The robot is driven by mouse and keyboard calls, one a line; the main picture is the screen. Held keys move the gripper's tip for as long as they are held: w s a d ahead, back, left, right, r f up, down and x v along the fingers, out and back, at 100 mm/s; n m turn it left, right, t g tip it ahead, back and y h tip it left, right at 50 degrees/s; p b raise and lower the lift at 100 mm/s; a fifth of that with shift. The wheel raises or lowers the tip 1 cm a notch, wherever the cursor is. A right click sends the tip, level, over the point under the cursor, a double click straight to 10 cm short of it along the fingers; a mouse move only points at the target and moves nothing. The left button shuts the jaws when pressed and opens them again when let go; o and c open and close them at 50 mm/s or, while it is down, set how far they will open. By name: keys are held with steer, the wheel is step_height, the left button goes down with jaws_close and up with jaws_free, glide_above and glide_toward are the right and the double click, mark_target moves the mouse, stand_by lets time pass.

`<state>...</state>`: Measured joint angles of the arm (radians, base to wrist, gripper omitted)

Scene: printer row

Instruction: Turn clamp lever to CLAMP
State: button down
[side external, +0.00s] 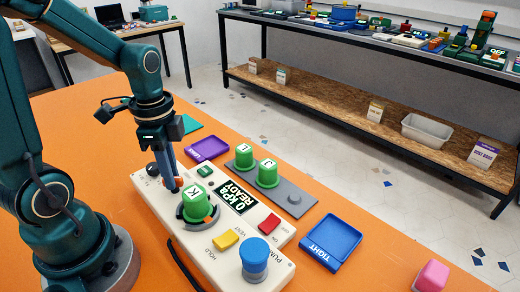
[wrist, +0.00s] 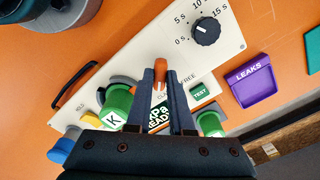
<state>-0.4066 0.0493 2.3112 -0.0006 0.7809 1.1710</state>
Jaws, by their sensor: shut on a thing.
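The white control panel (side external: 225,225) lies on the orange table. Its clamp lever has an orange handle (wrist: 160,68), and the handle also shows at my fingertips in the side view (side external: 179,182). My gripper (wrist: 160,82) points down at the panel with its fingers shut on the lever handle, one on each side. A green cylinder marked K (side external: 195,206) stands in a dark holder beside my gripper.
A black timer dial (wrist: 205,31) and a green TEST button (wrist: 201,93) are near the lever. A grey rack (side external: 292,197) holds two more green cylinders. A purple LEAKS tray (side external: 208,149) and a blue TIGHT tray (side external: 331,242) lie beyond the panel.

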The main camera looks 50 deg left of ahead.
stand_by(0.5)
steer(key=c, duration=0.8)
jaws_free()
steer(key=shift+r, duration=2.6)
